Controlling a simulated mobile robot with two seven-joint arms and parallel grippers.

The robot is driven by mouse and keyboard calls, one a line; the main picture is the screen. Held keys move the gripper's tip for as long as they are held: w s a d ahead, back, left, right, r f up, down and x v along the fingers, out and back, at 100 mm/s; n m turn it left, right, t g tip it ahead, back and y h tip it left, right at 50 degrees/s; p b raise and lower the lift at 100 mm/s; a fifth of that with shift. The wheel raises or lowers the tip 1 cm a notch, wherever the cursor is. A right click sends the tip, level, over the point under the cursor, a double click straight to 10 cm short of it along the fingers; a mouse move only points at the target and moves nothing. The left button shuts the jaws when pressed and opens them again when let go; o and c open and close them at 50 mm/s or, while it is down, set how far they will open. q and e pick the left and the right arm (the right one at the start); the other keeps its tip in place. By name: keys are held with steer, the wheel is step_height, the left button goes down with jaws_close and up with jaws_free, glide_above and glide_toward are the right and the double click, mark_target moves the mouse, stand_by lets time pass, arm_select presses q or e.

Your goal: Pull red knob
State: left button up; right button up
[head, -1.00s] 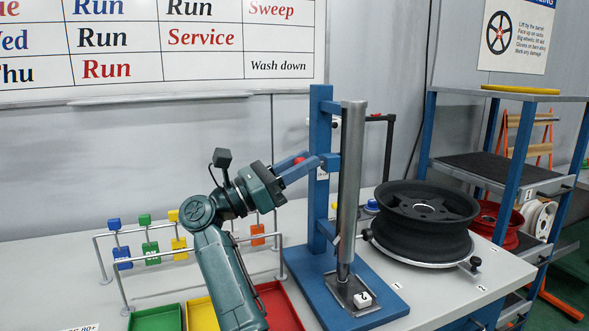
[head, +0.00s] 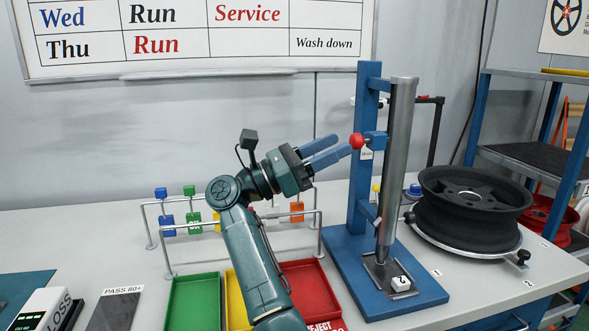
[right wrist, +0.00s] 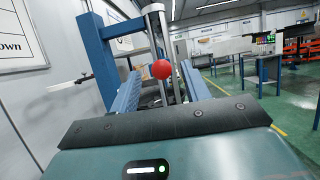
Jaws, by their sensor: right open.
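The red knob (head: 357,141) sits on the left side of a small blue block (head: 376,140) on the blue stand (head: 369,100), beside the upright grey cylinder (head: 399,150). My right gripper (head: 341,146) comes from the left, with its two blue fingers apart and nothing held. Its fingertips are just short of the knob in the head view. In the right wrist view the knob (right wrist: 162,69) shows between the open fingers (right wrist: 160,84), towards their far ends. Whether a finger touches it I cannot tell. My left gripper is in neither view.
A black wheel (head: 472,205) lies on a round support right of the stand. Green (head: 193,300), yellow and red trays lie in front, partly behind my right arm. A low rail (head: 165,245) with coloured tags stands behind them. Shelves (head: 530,155) are at the right.

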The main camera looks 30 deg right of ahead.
steer(key=b+v, duration=0.2)
steer(key=v, duration=0.7)
steer(key=shift+a, duration=0.4)
